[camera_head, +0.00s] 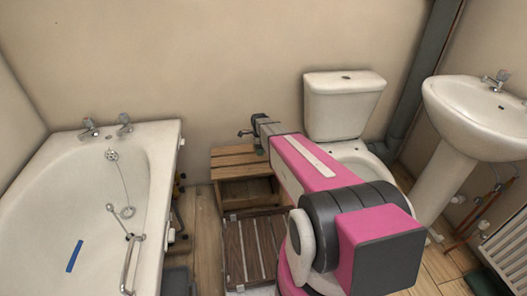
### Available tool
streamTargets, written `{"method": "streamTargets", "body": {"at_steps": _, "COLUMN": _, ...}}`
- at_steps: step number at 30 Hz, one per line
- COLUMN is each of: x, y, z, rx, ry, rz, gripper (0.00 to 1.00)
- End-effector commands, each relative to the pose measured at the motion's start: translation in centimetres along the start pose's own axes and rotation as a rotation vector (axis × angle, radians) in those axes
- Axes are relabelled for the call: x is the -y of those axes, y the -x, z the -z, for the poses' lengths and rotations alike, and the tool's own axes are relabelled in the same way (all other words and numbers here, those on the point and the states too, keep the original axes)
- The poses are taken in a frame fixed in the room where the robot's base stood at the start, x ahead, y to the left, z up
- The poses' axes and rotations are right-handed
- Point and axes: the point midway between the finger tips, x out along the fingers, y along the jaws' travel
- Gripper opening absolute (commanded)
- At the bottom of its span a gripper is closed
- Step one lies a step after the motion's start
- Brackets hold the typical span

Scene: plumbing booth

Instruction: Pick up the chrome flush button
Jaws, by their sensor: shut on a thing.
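My gripper (259,146) is at the far end of my pink arm, over the wooden step stool. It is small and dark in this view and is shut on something. The held thing, which I take to be the chrome flush button, is too small and too hidden by the gripper to make out. The white toilet cistern (340,108) stands to the right of my gripper, against the wall. A small dark oval fitting (347,77) sits in the middle of its lid; I cannot tell whether it is a button or an opening.
The wooden step stool (232,159) stands against the wall, with a slatted wooden mat (249,248) in front. The bathtub (100,190) fills the left side. The washbasin (482,115) is at the right, near a grey pipe (425,65). My arm covers part of the toilet bowl.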

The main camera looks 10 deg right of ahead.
Motion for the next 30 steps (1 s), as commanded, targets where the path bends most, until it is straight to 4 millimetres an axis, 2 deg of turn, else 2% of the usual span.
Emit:
{"method": "streamTargets", "body": {"at_steps": 1, "x": -1.0, "y": 0.8, "z": -0.9, "rx": 0.000, "ry": 0.003, "rz": 0.001, "gripper": 0.41}}
{"method": "streamTargets", "body": {"at_steps": 3, "x": -1.8, "y": 1.6, "z": -1.9, "rx": 0.000, "ry": 0.003, "rz": 0.000, "gripper": 0.41}}
{"method": "streamTargets", "body": {"at_steps": 12, "x": -4.4, "y": 4.1, "z": -5.3, "rx": 0.000, "ry": 0.001, "rz": 0.001, "gripper": 0.41}}
{"method": "streamTargets", "body": {"at_steps": 19, "x": -5.2, "y": 4.9, "z": -6.3, "rx": 0.000, "ry": -0.001, "rz": 0.000, "gripper": 0.41}}
{"method": "streamTargets", "body": {"at_steps": 30, "x": -5.2, "y": 5.0, "z": -6.5, "rx": 0.000, "ry": -0.001, "rz": 0.000, "gripper": 0.41}}
